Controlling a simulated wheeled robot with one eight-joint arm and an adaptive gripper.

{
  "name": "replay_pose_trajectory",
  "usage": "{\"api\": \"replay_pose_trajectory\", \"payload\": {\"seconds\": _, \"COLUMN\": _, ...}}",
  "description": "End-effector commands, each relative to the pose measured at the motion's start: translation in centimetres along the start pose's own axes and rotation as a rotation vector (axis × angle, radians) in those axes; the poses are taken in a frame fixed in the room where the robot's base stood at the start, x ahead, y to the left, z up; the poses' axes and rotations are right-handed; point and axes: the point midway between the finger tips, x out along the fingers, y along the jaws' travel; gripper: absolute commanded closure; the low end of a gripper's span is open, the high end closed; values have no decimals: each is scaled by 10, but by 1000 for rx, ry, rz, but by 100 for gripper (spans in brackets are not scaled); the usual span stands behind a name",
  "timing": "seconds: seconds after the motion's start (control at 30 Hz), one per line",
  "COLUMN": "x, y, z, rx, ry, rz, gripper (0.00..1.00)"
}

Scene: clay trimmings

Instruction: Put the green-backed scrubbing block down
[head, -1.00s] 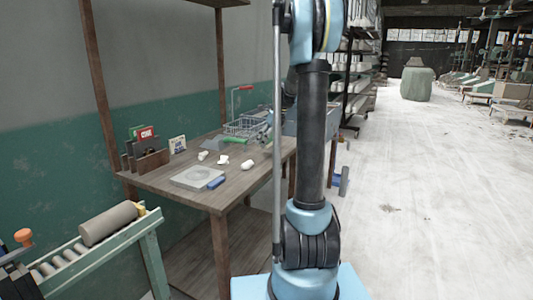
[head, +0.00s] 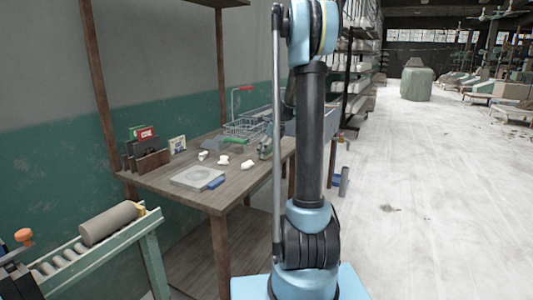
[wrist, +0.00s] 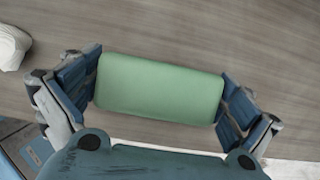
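The green-backed scrubbing block (wrist: 160,87) fills the middle of the wrist view, its plain green back facing the camera. My gripper (wrist: 158,92) is shut on it, with one blue-grey finger against each short end. The wooden table top (wrist: 210,40) lies beneath. Whether the block's underside touches the wood cannot be told. I cannot make out the held block there.
White lumps (head: 223,161) lie on the table, and one white lump (wrist: 12,47) shows left of my gripper. A wire basket (head: 243,128) stands behind, with a green item (head: 236,141) before it. A grey square slab (head: 191,177) and a blue block (head: 216,183) are at the front.

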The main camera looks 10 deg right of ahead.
Motion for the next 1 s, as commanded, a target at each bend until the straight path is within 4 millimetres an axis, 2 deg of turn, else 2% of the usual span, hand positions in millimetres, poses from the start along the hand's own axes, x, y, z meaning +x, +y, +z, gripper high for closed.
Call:
{"api": "replay_pose_trajectory", "payload": {"seconds": 0.33, "x": -1, "y": 0, "z": 0, "rx": 0, "ry": 0, "rz": 0, "gripper": 0}}
{"api": "replay_pose_trajectory", "payload": {"seconds": 0.47, "x": -11, "y": -1, "z": 0, "rx": 1, "ry": 0, "rz": 0, "gripper": 0}}
{"api": "replay_pose_trajectory", "payload": {"seconds": 1.0, "x": -104, "y": -1, "z": -1, "rx": 3, "ry": 0, "rz": -1, "gripper": 0}}
